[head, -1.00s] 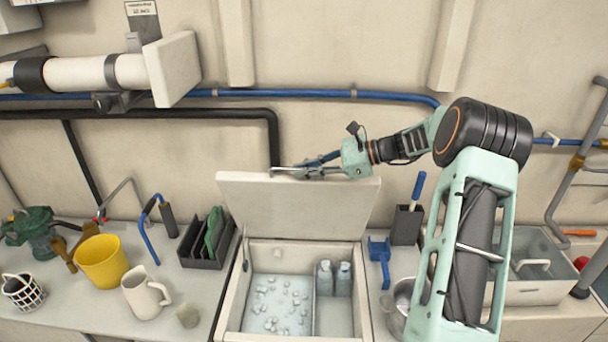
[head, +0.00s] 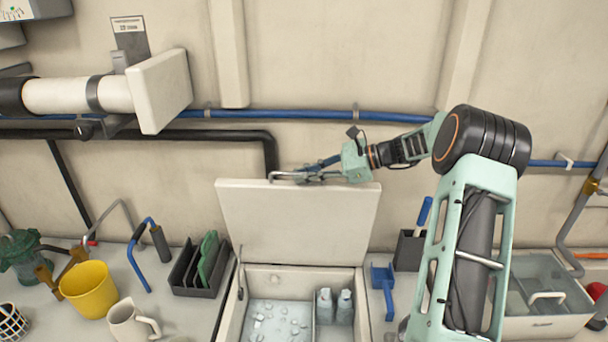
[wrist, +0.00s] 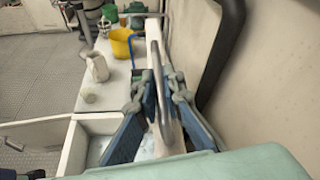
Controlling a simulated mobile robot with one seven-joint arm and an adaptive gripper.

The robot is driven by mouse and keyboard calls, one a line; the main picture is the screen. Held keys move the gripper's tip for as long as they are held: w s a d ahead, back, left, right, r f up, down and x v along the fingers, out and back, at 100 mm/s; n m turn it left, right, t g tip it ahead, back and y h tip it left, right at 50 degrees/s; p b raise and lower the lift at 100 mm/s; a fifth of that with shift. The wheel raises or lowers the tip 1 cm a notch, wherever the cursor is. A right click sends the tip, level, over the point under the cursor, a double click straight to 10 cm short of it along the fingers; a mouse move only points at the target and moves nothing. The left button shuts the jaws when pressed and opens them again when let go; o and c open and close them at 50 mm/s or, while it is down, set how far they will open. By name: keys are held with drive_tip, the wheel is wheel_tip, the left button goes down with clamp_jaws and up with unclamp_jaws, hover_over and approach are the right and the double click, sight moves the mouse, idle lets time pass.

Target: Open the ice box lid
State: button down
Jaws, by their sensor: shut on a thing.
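The ice box lid (head: 295,225) stands raised, close to upright, at the back of the ice box (head: 230,325). The open box shows ice on its left side and two bottles in the right compartment. The exact finger contact is partly hidden in the head view.
A yellow bucket (head: 88,290), a white jug (head: 130,322) and a dark rack (head: 200,268) stand left of the box. A blue holder (head: 383,285) and a clear-lidded bin (head: 545,300) are on the right. A black pipe (head: 268,160) and blue pipe (head: 300,115) run along the wall behind the lid.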

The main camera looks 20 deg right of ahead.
drive_tip(key=c, duration=2.3)
unclamp_jaws()
drive_tip(key=v, duration=1.2)
